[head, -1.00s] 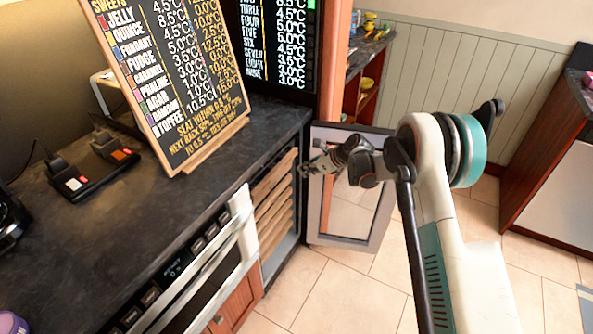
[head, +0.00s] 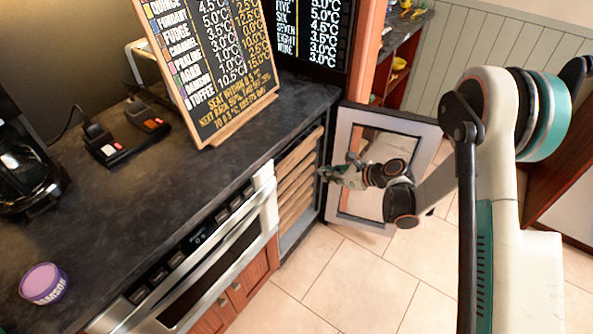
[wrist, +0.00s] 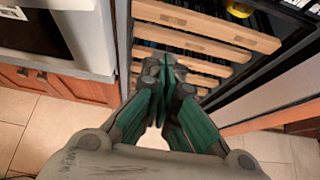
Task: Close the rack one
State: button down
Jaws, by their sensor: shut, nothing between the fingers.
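The racks (head: 297,180) are several wooden-fronted shelves stacked in an open cabinet under the counter. They also show in the wrist view, with an upper rack front (wrist: 207,22) across the top and others below it. No label shows which is rack one. My gripper (head: 325,173) is at the cabinet opening, beside the right ends of the rack fronts. In the wrist view my gripper (wrist: 168,66) has its green fingers together and empty, in front of the middle racks. Whether it touches a rack is unclear. My fingers hide part of the lower fronts.
The cabinet's glass door (head: 380,170) stands open to the right, behind my forearm. A steel oven (head: 205,265) is left of the cabinet. The counter (head: 125,205) above holds a menu board (head: 220,60) and a purple tub (head: 44,284). The tiled floor (head: 350,285) in front is clear.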

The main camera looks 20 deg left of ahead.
jog(key=s, duration=0.2)
jog(key=b, duration=0.5)
send_near(285, 166)
jog(key=w+a+f, duration=0.1)
jog(key=a+f, duration=0.3)
jog(key=f, duration=0.1)
jog(key=shift+w+a+f, duration=0.2)
jog(key=shift+w+f, duration=0.05)
jog(key=shift+w, duration=0.1)
jog(key=a, duration=0.1)
jog(key=w+a, duration=0.1)
jog(key=a, duration=0.1)
jog(key=shift+w+a, duration=0.1)
jog(key=shift+a, duration=0.1)
jog(key=shift+r, duration=0.1)
